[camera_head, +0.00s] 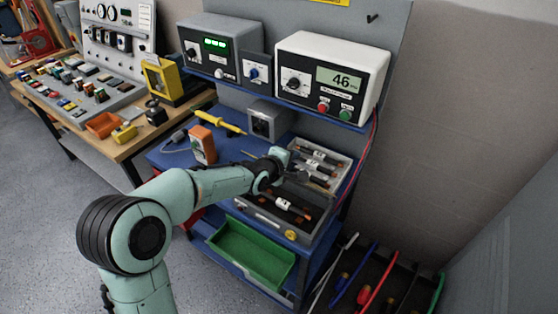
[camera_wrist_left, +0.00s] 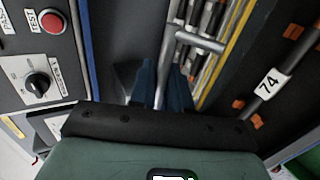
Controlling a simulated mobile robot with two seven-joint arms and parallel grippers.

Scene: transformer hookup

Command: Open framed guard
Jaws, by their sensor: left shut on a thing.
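The framed guard (camera_wrist_left: 228,62) shows in the left wrist view as a dark panel edge with a yellow strip, beside several pale bars. A grey metal handle (camera_wrist_left: 200,42) with a cross post stands out from it. My left gripper (camera_wrist_left: 162,80) has its blue fingers closed around the handle's bar. In the head view my left gripper (camera_head: 288,169) is at the left side of the upper frame (camera_head: 349,164), which has dark bars inside. My wrist hides the handle and part of the frame there, so the guard's exact angle is unclear. My right gripper is out of view.
A dark open tray (camera_head: 268,217) with a labelled fuse lies just below my gripper. A green bin (camera_head: 250,254) sits lower. A white meter box (camera_head: 325,77) stands above on the blue shelf. An orange meter (camera_head: 202,145) and yellow probe (camera_head: 219,122) lie left.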

